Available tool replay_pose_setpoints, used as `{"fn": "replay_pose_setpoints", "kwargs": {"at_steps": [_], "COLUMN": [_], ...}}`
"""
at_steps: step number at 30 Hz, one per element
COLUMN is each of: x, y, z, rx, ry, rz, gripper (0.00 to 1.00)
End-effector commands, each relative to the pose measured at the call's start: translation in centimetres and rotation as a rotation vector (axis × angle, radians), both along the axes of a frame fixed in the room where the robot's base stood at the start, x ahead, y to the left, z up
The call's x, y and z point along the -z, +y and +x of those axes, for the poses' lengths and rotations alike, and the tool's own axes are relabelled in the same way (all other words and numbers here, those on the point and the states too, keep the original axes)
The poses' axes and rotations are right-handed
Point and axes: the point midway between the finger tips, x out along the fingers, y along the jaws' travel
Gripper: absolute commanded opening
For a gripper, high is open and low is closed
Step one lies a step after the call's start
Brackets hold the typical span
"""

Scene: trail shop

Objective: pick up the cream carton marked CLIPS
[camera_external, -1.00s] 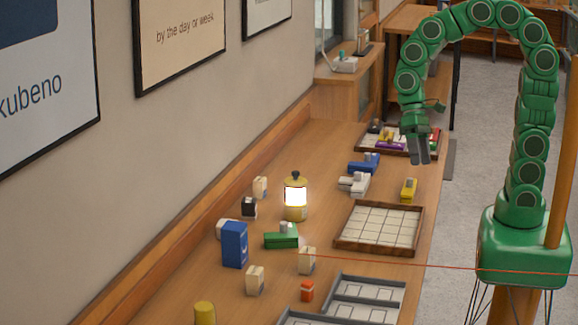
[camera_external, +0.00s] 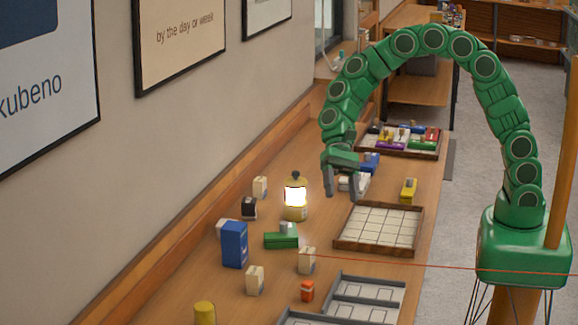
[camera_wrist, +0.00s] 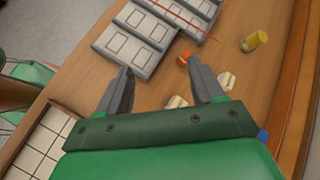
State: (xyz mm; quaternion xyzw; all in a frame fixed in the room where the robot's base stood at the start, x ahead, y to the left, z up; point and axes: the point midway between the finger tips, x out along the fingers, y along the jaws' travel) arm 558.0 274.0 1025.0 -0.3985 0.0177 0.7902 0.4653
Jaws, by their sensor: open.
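Three cream cartons stand on the wooden counter in the external view: one near the wall (camera_external: 260,187), one at the front left (camera_external: 254,280) and one left of the wooden grid tray (camera_external: 307,262). I cannot read the word CLIPS on any of them. My gripper (camera_external: 343,187) is open and empty, above the counter beside the lit lantern and partly in front of a grey-white item. In the wrist view, two cream cartons show beyond my gripper (camera_wrist: 160,72), one near the right finger (camera_wrist: 226,80) and one between the fingers (camera_wrist: 176,101).
The lantern (camera_external: 296,200), blue box (camera_external: 235,245), green item (camera_external: 281,240) and orange item (camera_external: 307,291) stand around the cartons. The wooden grid tray (camera_external: 338,243) is empty. Grey trays (camera_external: 403,292) lie in front. A yellow cylinder (camera_wrist: 255,41) shows in the wrist view.

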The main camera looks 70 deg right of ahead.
Motion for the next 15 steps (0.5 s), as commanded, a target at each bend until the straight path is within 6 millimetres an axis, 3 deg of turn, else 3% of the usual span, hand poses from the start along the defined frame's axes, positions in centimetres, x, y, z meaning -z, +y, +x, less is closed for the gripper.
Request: {"fn": "replay_pose_setpoints", "kwargs": {"at_steps": [15], "x": [6.9], "y": [5.4], "z": [9.1], "rx": [0.237], "ry": [0.202], "rz": [0.117], "gripper": [0.67]}}
